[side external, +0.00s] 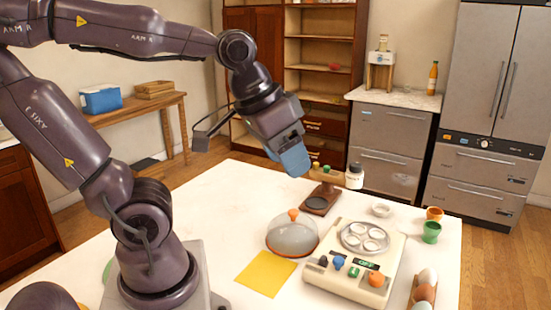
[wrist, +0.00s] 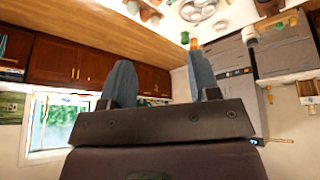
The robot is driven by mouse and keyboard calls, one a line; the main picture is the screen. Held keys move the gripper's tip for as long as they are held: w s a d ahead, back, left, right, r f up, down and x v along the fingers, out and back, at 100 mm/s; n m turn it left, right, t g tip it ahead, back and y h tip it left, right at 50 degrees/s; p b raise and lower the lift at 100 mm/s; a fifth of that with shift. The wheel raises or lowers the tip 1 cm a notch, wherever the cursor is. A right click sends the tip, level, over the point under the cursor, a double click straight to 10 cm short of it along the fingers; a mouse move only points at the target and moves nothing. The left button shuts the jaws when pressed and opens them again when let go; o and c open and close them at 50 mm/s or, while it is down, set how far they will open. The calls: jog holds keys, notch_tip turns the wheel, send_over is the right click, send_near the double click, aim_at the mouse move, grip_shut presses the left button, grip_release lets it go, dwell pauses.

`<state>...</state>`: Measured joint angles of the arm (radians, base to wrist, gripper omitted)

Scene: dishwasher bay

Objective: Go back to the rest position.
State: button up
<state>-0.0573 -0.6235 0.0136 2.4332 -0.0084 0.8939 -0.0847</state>
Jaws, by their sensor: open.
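My gripper (side external: 292,160) is raised above the far part of the white table (side external: 205,205), with nothing seen in it. In the wrist view, its two blue-grey fingers (wrist: 160,85) stand apart with an empty gap between them. In the side view the fingers overlap, behind and left of a small brown stand (side external: 320,203). My arm reaches over the table from the left.
An egg cooker (side external: 350,290) with a round egg tray (side external: 365,238) stands at the front right. A clear domed lid (side external: 292,236) and yellow cloth (side external: 265,273) lie left of it. The table's left-middle is clear.

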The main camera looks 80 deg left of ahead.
jog(key=shift+s+d+m+t, duration=0.3)
jog(key=shift+s+d+m, duration=0.4)
jog(key=shift+s+m, duration=0.3)
